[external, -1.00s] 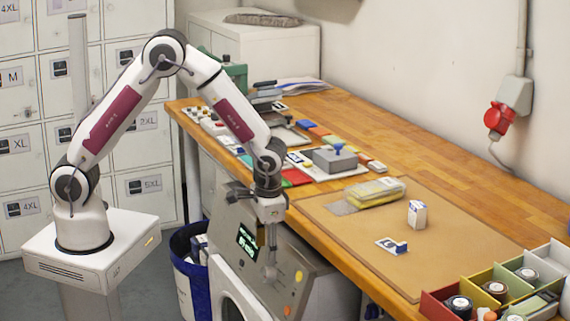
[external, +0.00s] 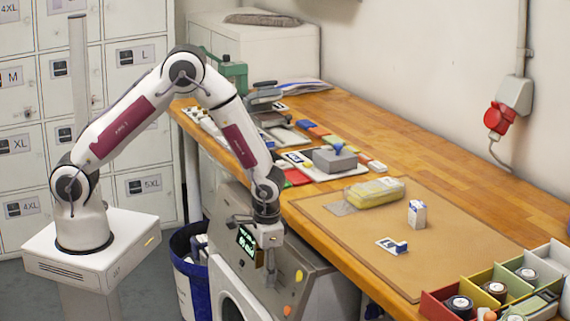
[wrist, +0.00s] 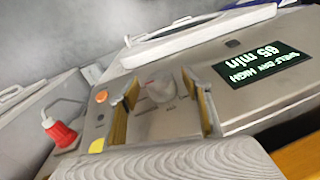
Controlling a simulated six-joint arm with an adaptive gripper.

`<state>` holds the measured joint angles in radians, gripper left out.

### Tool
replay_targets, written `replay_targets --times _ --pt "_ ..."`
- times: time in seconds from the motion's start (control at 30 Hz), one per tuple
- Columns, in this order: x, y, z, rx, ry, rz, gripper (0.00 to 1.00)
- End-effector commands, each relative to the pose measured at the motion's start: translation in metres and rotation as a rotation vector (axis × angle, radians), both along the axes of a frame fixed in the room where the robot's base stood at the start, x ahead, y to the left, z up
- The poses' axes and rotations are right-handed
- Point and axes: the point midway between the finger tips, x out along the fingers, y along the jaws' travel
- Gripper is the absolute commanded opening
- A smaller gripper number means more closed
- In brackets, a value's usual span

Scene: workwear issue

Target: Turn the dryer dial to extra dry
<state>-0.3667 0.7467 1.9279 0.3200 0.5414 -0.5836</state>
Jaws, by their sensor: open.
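The dryer (external: 312,265) stands below the bench edge, with a sloped grey panel and a lit display (external: 247,241). In the wrist view the display (wrist: 262,64) is upside down and appears to read "shelf dry high" and "65 min". My gripper is open, with one yellow-lined finger on either side of the dial in this view. I cannot tell whether they touch it. In the external view my gripper (external: 269,264) is low over the panel and hides the dial's surroundings.
An orange button (wrist: 101,96) and a yellow button (wrist: 97,145) sit on the panel beside the dial. The wooden bench (external: 450,180) runs close to the right of my gripper. A blue-lined bin (external: 190,275) stands left of the dryer.

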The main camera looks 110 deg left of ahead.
Motion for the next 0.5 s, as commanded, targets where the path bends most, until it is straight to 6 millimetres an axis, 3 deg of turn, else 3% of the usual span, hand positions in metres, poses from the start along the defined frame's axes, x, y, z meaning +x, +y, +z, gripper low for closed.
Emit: replay_targets --times 0.27,0.4,0.5 --pt "0.0 0.0002 -0.0005 0.0 0.0 0.0 0.48" --pt "0.0 0.0002 -0.0004 0.0 0.0 0.0 0.12" --pt "0.0 0.0001 -0.0004 0.0 0.0 0.0 0.1"
